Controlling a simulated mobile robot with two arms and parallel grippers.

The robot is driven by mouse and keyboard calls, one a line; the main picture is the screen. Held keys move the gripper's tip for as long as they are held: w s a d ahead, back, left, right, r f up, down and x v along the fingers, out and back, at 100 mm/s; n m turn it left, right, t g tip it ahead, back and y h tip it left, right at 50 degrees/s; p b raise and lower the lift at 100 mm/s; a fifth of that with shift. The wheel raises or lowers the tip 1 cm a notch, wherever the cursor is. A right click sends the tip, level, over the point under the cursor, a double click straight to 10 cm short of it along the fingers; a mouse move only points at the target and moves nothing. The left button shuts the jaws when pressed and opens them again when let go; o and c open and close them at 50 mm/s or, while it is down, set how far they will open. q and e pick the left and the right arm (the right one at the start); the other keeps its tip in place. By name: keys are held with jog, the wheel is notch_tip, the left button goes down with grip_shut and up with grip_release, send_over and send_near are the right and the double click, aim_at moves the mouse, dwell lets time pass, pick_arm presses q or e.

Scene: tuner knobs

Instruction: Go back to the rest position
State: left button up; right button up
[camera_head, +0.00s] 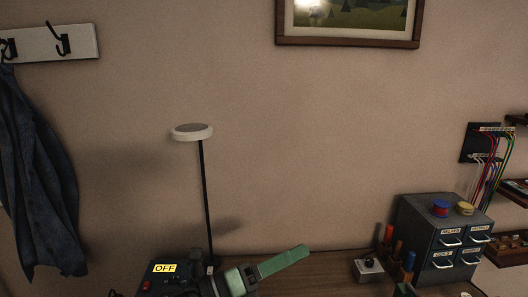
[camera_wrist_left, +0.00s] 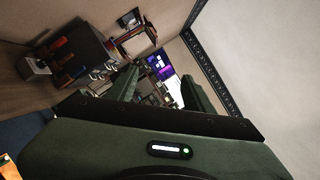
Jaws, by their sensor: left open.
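My left gripper (camera_head: 290,260) is at the bottom middle of the head view, above the bench. One long green finger shows there, pointing right and slightly up. In the left wrist view the gripper (camera_wrist_left: 160,77) shows two green fingers spread apart, with nothing between them. It is open and empty. A black device with a yellow "OFF" label (camera_head: 165,268) stands at the bottom left of the gripper, partly cut off by the frame. No tuner knobs can be made out. My right gripper is in neither view.
A lamp with a round white head (camera_head: 192,132) stands behind the gripper. A grey drawer cabinet (camera_head: 420,224) with spools on top stands at the right, beside screwdrivers (camera_head: 388,236) and a small switch box (camera_head: 369,267). A coat (camera_head: 38,165) hangs at the left. The wall's middle is clear.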

pick_arm(q)
jog(key=w+a+f+n+t+y, duration=0.2)
jog(key=a+n+t+y, duration=0.45)
jog(key=n, duration=0.55)
jog(key=w+a+f+n+t+y, duration=0.1)
jog(key=a+f+n+t+y, duration=0.1)
jog(key=a+n+t+y, duration=0.7)
jog(key=s+a+f+n+g+y, duration=0.2)
jog(key=s+a+f+n+g, duration=0.15)
jog(key=f+n+g, duration=0.35)
jog(key=s+a+f+n+g+y, duration=0.25)
jog(key=a+f+n, duration=0.2)
jog(key=f, duration=0.35)
jog(key=s+a+f+n+g+h, duration=0.1)
jog(key=s+f+n+g, duration=0.35)
jog(key=s, duration=0.75)
jog(key=s+a+f+n+g, duration=0.1)
jog(key=s+f+g, duration=0.6)
jog(key=s, duration=0.4)
notch_tip(320, 180, down, 32)
jog(key=s+b, duration=0.1)
jog(key=b, duration=0.5)
jog(key=s+a+f+b, duration=0.3)
jog(key=s+f+b, duration=0.1)
jog(key=s+f, duration=1.3)
notch_tip(320, 180, down, 4)
jog(key=shift+s+f+g, duration=0.1)
jog(key=shift+s+g, duration=0.1)
jog(key=shift+g, duration=0.25)
